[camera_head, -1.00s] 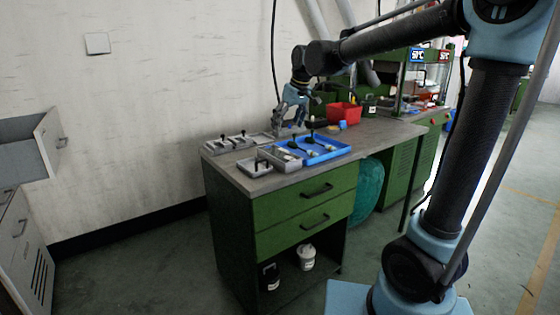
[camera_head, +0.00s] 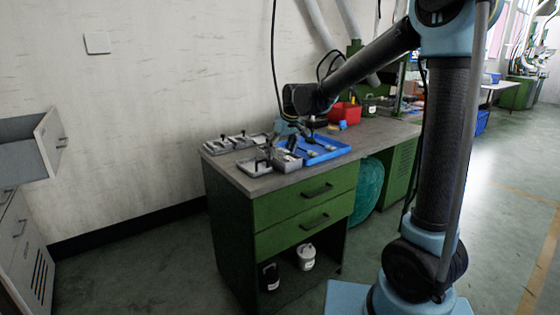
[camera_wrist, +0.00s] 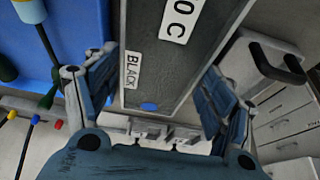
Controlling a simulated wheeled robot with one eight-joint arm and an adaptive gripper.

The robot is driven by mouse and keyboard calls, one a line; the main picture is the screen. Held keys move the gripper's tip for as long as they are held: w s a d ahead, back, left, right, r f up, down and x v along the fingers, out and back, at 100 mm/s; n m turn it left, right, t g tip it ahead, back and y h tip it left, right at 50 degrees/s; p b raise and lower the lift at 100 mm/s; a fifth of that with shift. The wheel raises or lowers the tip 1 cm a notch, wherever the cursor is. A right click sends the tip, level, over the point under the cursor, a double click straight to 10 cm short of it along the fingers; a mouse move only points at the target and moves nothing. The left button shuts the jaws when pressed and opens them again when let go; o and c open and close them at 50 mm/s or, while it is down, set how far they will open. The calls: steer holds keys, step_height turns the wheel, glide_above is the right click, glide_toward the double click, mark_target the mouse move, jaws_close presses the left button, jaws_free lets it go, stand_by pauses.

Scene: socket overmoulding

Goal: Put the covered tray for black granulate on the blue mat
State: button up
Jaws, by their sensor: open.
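A grey tray (camera_wrist: 160,75) labelled "BLACK" lies under my gripper in the wrist view, beside the blue mat (camera_wrist: 60,45). A second label on it is partly cut off. My gripper (camera_wrist: 157,70) is open, with one finger on each side of the tray; whether they touch it I cannot tell. In the head view my gripper (camera_head: 287,138) is low over this grey tray (camera_head: 289,163) at the left edge of the blue mat (camera_head: 335,149). My fingers partly hide the tray there.
Another grey tray with a black handle (camera_head: 255,166) stands close on the left; it also shows in the wrist view (camera_wrist: 265,65). More grey trays (camera_head: 217,146) stand at the back left. Black-handled tools lie on the mat. A red bin (camera_head: 347,112) stands behind.

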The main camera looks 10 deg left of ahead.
mark_target(279, 152)
steer(key=shift+x, duration=1.4)
steer(key=c, duration=1.2)
steer(key=shift+r, duration=0.1)
steer(key=shift+c, duration=0.2)
step_height(279, 152, up, 10)
steer(key=shift+f, duration=0.1)
